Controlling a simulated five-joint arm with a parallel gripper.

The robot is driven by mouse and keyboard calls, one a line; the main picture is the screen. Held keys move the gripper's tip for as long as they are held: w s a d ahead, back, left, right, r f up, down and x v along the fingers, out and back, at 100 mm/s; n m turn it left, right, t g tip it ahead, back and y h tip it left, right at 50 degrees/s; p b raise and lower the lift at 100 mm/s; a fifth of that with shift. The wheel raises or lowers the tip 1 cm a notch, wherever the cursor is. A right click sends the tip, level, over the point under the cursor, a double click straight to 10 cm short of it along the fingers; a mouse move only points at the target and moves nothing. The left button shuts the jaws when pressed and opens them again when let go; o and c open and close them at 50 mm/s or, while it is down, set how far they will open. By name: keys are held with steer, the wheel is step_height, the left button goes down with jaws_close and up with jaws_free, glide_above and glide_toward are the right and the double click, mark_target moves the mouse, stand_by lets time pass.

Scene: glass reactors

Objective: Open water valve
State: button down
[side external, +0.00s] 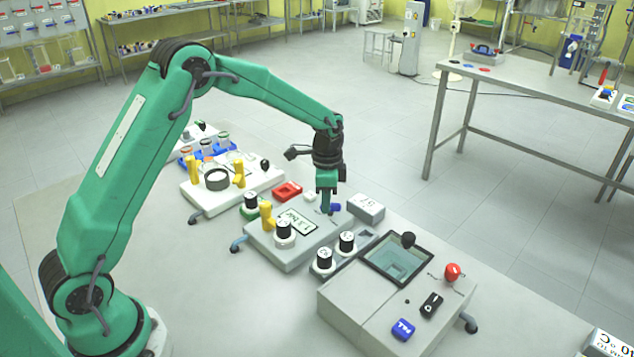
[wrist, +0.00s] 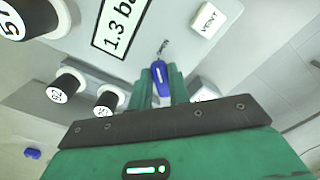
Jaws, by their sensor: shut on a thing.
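A small blue valve handle (wrist: 160,77) sits at the edge of the grey panel unit with the "1.3 ba" display (wrist: 121,27). My gripper (wrist: 160,72) has its two green fingers on either side of the handle and is shut on it. In the side external view my gripper (side external: 326,209) points straight down at the far edge of the same unit, and part of the blue handle (side external: 336,207) shows just right of the fingertips. The handle's base is partly hidden by my fingers. I cannot read any water label on it.
A white VENT button (wrist: 208,18) and several black numbered knobs (wrist: 68,85) stand close to my fingers. A grey box (side external: 366,208) is just right of my gripper, a red block (side external: 287,191) to its left. The tank unit (side external: 343,313) stands nearer the camera.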

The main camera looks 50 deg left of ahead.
steer(key=shift+r, duration=0.15)
steer(key=c, duration=1.3)
jaws_free()
steer(key=shift+r, duration=3.8)
steer(key=shift+r, duration=0.1)
